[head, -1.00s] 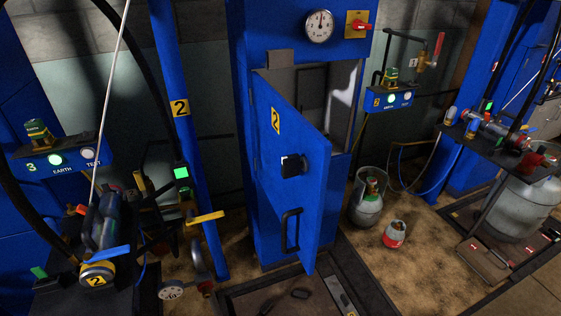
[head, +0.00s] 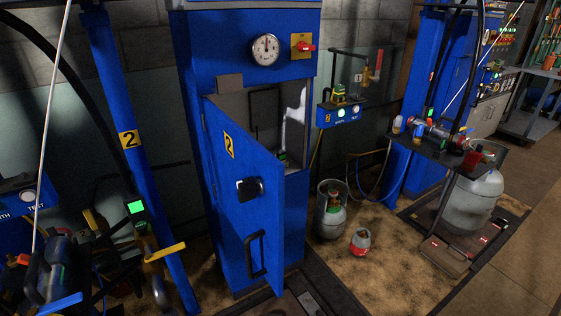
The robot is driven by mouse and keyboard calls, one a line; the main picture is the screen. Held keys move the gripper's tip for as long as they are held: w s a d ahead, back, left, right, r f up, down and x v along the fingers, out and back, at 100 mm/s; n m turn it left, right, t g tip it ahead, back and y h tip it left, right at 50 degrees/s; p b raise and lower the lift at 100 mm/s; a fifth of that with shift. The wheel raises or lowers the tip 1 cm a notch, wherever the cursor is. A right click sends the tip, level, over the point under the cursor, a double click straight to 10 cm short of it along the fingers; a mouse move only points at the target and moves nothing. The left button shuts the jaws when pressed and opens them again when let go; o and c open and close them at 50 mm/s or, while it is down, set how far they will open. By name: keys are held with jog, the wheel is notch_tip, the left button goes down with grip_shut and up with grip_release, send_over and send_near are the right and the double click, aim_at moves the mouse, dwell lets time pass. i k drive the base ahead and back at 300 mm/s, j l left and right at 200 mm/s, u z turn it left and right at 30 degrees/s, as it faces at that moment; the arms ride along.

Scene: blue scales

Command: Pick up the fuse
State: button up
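I cannot pick out a fuse for certain in the head view. The tall blue cabinet (head: 246,16) stands near the middle, and its blue door (head: 228,190), marked with a yellow "2" label, is swung partly open. The door has a black latch (head: 249,189) and a black handle (head: 256,253). Inside the grey compartment (head: 232,102) a small greenish thing (head: 283,157) shows just above the door edge; it is too small to identify. The door hides the lower inside. My gripper is not in view.
A grey gas cylinder (head: 331,217) and a small red-and-white canister (head: 360,241) stand on the floor right of the cabinet. A blue post (head: 112,92) and cluttered equipment (head: 75,268) stand left. A bench with valves (head: 440,143) is at right. The far right floor (head: 515,265) is clear.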

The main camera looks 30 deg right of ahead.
aim_at(282, 155)
jog(key=i+l+u, duration=0.15)
jog(key=l, duration=0.65)
jog(key=l+u, duration=0.15)
jog(key=l, duration=0.65)
jog(key=i+l+u, duration=0.1)
jog(key=l, duration=0.5)
jog(key=i+l+u, duration=0.1)
jog(key=l, duration=0.45)
jog(key=l+u, duration=0.1)
jog(key=l, duration=0.5)
jog(key=i+l, duration=0.1)
jog(key=i, duration=0.15)
